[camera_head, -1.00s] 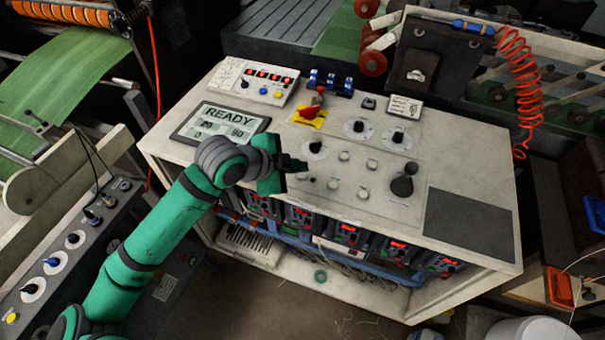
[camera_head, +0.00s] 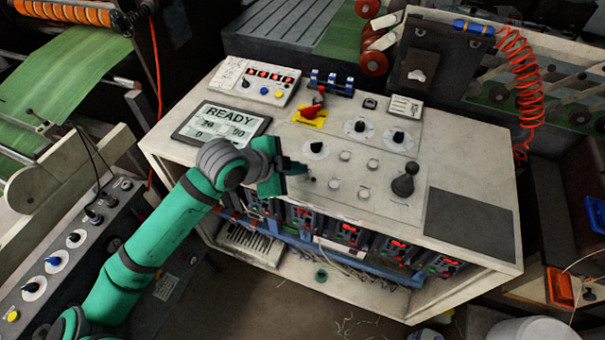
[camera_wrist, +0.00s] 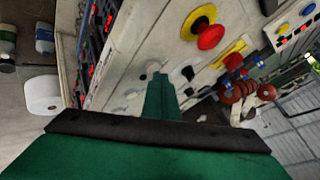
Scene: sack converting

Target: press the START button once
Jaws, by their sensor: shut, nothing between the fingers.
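The pale control console (camera_head: 465,155) has a display (camera_head: 222,124) reading READY. Several pale round buttons (camera_head: 346,156) sit on its top, just right of my gripper (camera_head: 300,168). No START label is legible, so I cannot tell which button is START. My gripper is shut and empty, low over the console's front part; whether it touches the top is unclear. In the wrist view, the shut fingers (camera_wrist: 158,78) point at the panel, with pale round controls (camera_wrist: 132,94) left of the tip. My fingers and hand hide part of the panel.
A red mushroom button (camera_wrist: 210,36) on a yellow ring stands near my fingers in the wrist view. A red switch on a yellow plate (camera_head: 312,117), black knobs (camera_head: 398,137) and a dark lever (camera_head: 404,182) rise from the console. The dark mat (camera_head: 468,225) at right is clear.

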